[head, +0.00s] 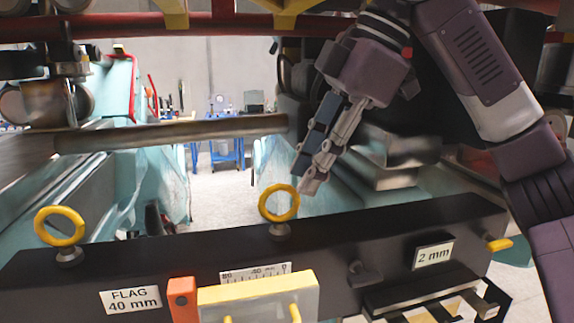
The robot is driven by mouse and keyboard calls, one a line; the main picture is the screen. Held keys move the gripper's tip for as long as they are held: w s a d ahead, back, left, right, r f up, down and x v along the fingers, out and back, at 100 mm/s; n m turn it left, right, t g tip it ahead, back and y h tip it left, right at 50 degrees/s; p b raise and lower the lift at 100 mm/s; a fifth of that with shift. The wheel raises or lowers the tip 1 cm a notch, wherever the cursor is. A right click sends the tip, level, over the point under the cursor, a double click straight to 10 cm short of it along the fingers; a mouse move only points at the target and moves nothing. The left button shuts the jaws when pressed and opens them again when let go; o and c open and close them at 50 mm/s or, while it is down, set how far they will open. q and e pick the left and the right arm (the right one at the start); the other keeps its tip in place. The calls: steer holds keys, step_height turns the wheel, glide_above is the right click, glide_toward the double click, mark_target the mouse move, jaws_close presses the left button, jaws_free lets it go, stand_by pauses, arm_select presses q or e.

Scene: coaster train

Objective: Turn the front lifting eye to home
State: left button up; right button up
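Two yellow ring-shaped lifting eyes stand upright on a black beam (180,246). One lifting eye (61,226) is at the left end, and the other lifting eye (279,203) is near the middle, each on a grey stem. The frame does not mark which is the front one. My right gripper (306,181) comes down from the upper right, its fingertips just above and right of the middle eye, with no clear contact. Its fingers show close together from the side, so their opening is unclear. My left gripper is out of view.
The beam carries a "FLAG 40 mm" label (130,299), a scale (255,274), an orange block (183,299), a pale yellow-edged plate (258,297) and a "2 mm" label (433,255). A grey bar (172,133) crosses behind. Red and yellow framework (120,24) hangs overhead.

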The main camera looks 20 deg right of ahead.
mark_target(288, 187)
steer(key=a, duration=0.1)
steer(key=w+a, duration=0.1)
steer(key=shift+w+a+p, duration=0.2)
steer(key=shift+a+p, duration=0.1)
steer(key=shift+a, duration=0.05)
steer(key=shift+f, duration=0.25)
steer(key=shift+s+f, duration=0.1)
steer(key=shift+d+f, duration=0.1)
steer(key=shift+f, duration=0.05)
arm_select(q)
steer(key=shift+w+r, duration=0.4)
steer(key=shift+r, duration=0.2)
arm_select(e)
jaws_close()
